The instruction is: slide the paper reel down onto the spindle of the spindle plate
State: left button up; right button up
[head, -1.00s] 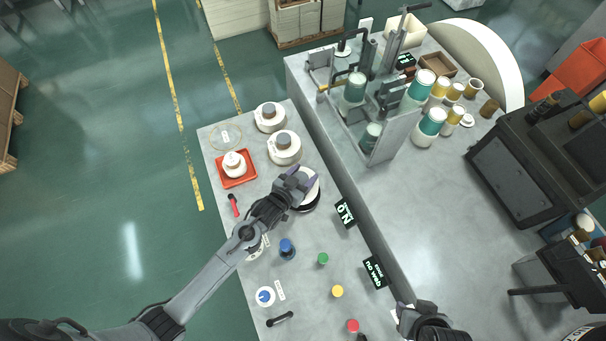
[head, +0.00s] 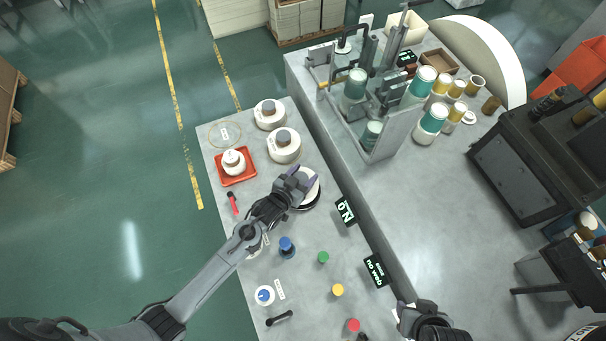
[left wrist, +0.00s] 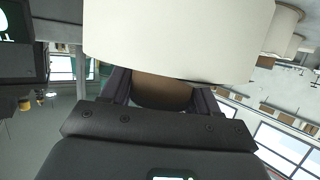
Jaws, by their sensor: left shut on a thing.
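The paper reel (head: 312,188) is a white roll, partly hidden in the head view by my left gripper (head: 300,178). In the left wrist view the paper reel (left wrist: 180,40) fills the top, and my left gripper (left wrist: 162,92) is shut on its brown core. A dark round edge, apparently the spindle plate (head: 306,207), shows just below the reel. The spindle itself is hidden, and I cannot tell whether reel and plate touch. My right gripper (head: 420,315) is at the bottom edge, its jaws unclear.
Two more white reels (head: 284,146) and a red tray (head: 236,178) with a white item stand farther back on the table. A blue-topped item (head: 287,247) and coloured buttons (head: 337,290) are nearer. Black signs (head: 345,211) stand along the right side. A machine bench (head: 400,150) rises to the right.

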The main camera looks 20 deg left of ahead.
pick_arm(q)
jog(key=shift+f+b, duration=0.65)
jog(key=shift+f, duration=0.3)
pick_arm(e)
jog(key=shift+a+f, duration=0.15)
jog(key=shift+f, duration=0.55)
pick_arm(q)
jog(key=o, duration=1.6)
jog(key=shift+f, duration=0.1)
jog(key=shift+c, duration=0.2)
pick_arm(e)
jog(key=shift+r, duration=0.15)
pick_arm(q)
notch_tip(320, 180, up, 8)
jog(key=p, duration=0.8)
pick_arm(e)
notch_tip(320, 180, up, 8)
jog(key=shift+f, duration=0.2)
